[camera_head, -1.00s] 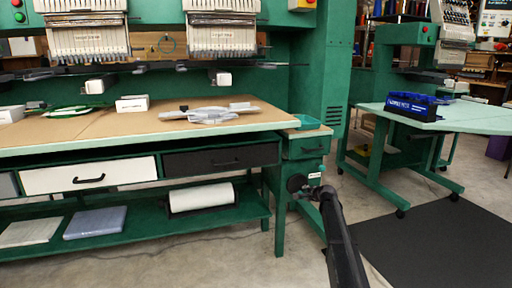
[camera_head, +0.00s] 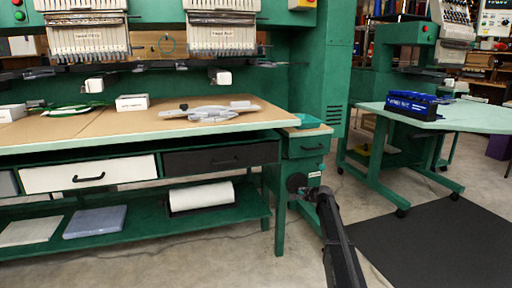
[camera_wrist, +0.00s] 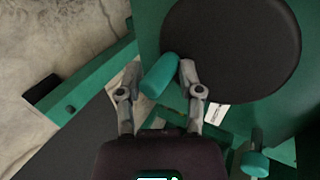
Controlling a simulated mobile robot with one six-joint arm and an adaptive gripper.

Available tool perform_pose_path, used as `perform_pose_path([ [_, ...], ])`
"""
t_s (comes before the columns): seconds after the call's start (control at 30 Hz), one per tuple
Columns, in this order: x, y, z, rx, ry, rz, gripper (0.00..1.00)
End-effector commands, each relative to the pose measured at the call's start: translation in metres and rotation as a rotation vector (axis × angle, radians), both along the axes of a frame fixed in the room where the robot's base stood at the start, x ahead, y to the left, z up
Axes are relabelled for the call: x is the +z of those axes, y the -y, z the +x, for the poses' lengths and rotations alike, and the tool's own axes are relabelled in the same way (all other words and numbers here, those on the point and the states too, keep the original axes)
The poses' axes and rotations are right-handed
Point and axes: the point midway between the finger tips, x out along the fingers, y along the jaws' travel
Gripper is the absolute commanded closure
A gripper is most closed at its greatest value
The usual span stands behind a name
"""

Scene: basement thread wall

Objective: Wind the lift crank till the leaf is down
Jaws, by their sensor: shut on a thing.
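The lift crank shows in the wrist view as a round black disc (camera_wrist: 232,45) with a teal handle (camera_wrist: 160,74) at its left edge. My gripper (camera_wrist: 159,80) is shut on the handle, one finger on each side. In the head view the black crank disc (camera_head: 296,182) is at the right end of the green bench, below a small drawer, with my gripper (camera_head: 316,190) beside it; the handle is hard to make out there. Which surface is the leaf is not clear; the brown worktop (camera_head: 150,124) of the bench looks level.
A grey clamp frame (camera_head: 210,113) lies on the worktop. At right a green table (camera_head: 465,116) holds a blue bin (camera_head: 412,104). A black mat (camera_head: 440,240) covers the floor there. Another teal knob (camera_wrist: 256,163) shows low in the wrist view.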

Motion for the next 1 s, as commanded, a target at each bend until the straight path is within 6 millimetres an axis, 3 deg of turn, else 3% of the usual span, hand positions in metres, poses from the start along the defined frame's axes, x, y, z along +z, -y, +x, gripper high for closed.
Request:
perform_pose_path([
  [0.27,0.003,0.003,0.002,0.0,-0.002,-0.001,1.0],
  [0.63,0.029,0.024,0.012,-0.002,0.002,0.003,1.0],
  [0.97,0.029,0.025,0.013,0.0,0.003,0.005,1.0],
  [1.0,0.029,0.025,0.013,0.0,0.003,0.005,0.43],
])
